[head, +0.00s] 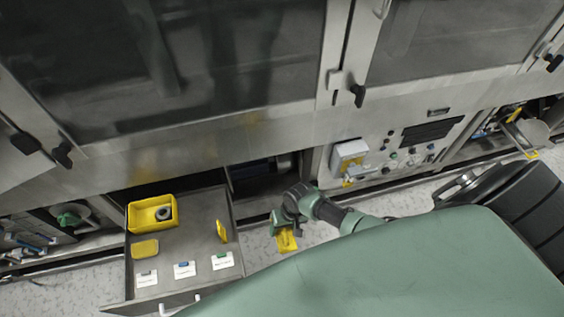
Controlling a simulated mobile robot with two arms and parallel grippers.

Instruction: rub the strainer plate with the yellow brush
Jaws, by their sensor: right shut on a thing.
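My right gripper (282,225) reaches in from the right, low in front of the machine, just right of the pulled-out drawer. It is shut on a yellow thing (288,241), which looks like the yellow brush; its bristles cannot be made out. The held thing hangs below the jaws, over the pale floor as seen from here. I cannot pick out the strainer plate with certainty. My left gripper is not in view.
The open grey drawer (199,207) holds a yellow bin (139,222) with a dark ring, a flat yellow piece (145,249), an upright yellow piece (221,231) and white labelled cards (184,270). A control panel (400,150) is right of my gripper. Black bins (525,205) stand far right.

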